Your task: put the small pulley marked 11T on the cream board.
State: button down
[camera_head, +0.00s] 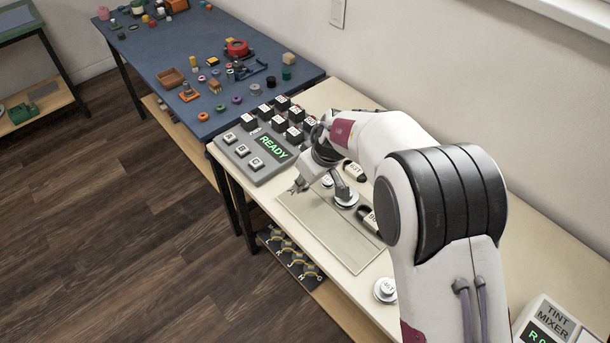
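The pale cream board (320,222) lies flat on the cream table, partly covered by my arm. My gripper (319,187) is low over the board's far end, with its two fingers spread apart. A small white-topped piece (327,181) shows between the fingers; I cannot tell whether they touch it. A silver pulley-like disc (346,197) stands on the board close to the right finger. Another silver disc with a marked white top (386,289) sits on the table to the right, near the front edge. The markings are too small to read, so I cannot tell which is 11T.
Black pieces with white labels (354,170) lie beside my arm. A grey button panel showing READY (262,150) and several black blocks stand to the left. A blue table (160,60) with loose parts is beyond. A tint mixer (553,322) is at lower right.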

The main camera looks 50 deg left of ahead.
aim_at(302, 200)
jog(key=shift+f, duration=2.65)
jog(key=shift+f, duration=0.5)
jog(key=c, duration=1.7)
grip_release()
jog(key=shift+r, duration=0.1)
jog(key=shift+v, duration=6)
